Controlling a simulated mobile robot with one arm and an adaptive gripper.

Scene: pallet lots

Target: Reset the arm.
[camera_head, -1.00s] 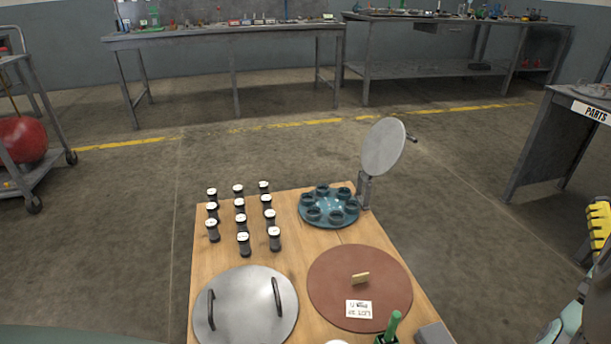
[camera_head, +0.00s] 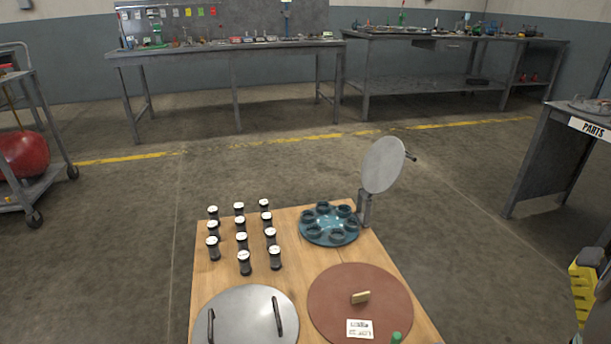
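My gripper is not in the head view. A wooden table (camera_head: 285,273) stands in front of me. On it are several dark jars with white lids (camera_head: 241,241) in rows at the back left. A blue-green round holder (camera_head: 330,225) with several cups stands at the back right, beside a grey disc (camera_head: 384,165) raised on a post. A grey round lid (camera_head: 245,312) with two dark handles lies at the front left. A red-brown round lid (camera_head: 340,290) with a small tan handle and a white label lies at the front right.
A green-topped item (camera_head: 396,338) shows at the bottom edge. Workbenches (camera_head: 225,47) line the back wall. A cart with a red ball-shaped object (camera_head: 24,153) stands left, a "PARTS" table (camera_head: 535,150) right. A yellow object (camera_head: 583,290) is at lower right. The floor between is clear.

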